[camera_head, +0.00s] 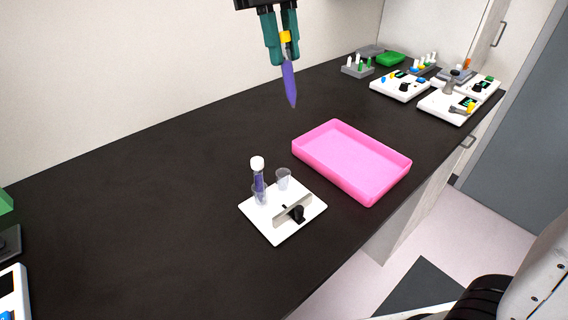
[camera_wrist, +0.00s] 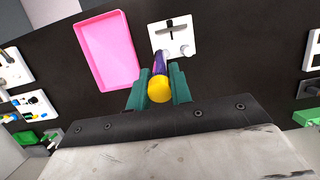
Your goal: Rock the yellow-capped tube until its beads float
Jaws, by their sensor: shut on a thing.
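My gripper (camera_head: 284,43) is shut on the yellow-capped tube (camera_head: 289,82) and holds it high above the bench. The tube hangs cap up, tip down, slightly tilted, and its body looks filled with purple. In the wrist view the yellow cap (camera_wrist: 160,90) shows between the green fingers of my gripper (camera_wrist: 159,88), with the purple body beyond. The beads cannot be made out one by one. A white-capped tube (camera_head: 258,177) with purple contents stands in a clear holder on a white stand (camera_head: 279,233).
A pink tray (camera_head: 396,184) lies on the dark bench (camera_head: 140,180), right of the white stand. Racks and white devices (camera_head: 402,86) stand at the far right end. More equipment (camera_head: 14,290) sits at the left edge. The bench's left-middle part is clear.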

